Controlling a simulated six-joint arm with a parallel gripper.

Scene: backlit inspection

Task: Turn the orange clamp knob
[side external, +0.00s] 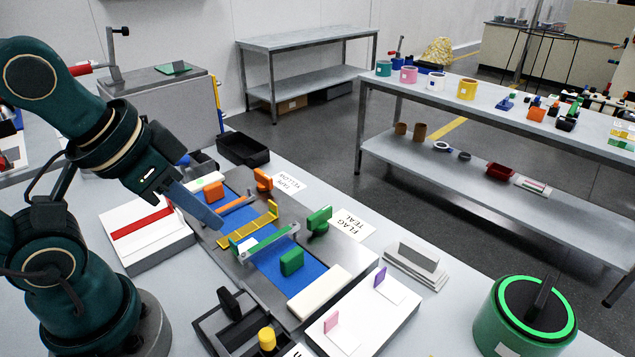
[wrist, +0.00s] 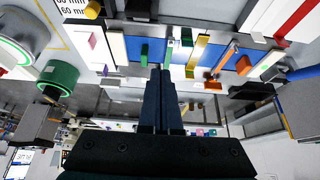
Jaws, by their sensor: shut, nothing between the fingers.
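The orange clamp has a knob (side external: 263,180) standing at the far edge of the fixture, an orange bar (side external: 236,205) and an orange block (side external: 213,192). In the wrist view the orange bar (wrist: 226,60) lies right of my fingers, with an orange piece (wrist: 213,86) at its lower end that looks like the knob. My gripper (side external: 217,226) is shut and empty, its fingers angled down over the fixture's near left side, apart from the knob. In the wrist view my gripper's fingers (wrist: 162,72) sit side by side, left of the orange clamp.
A green clamp with a green knob (side external: 319,220) and a green block (side external: 291,262) stands on the same blue-strip fixture. A yellow rack-like piece (side external: 250,228) lies between the clamps. A black tray (side external: 243,150) and a label card (side external: 291,183) are beyond. A green round device (side external: 490,320) stands front right.

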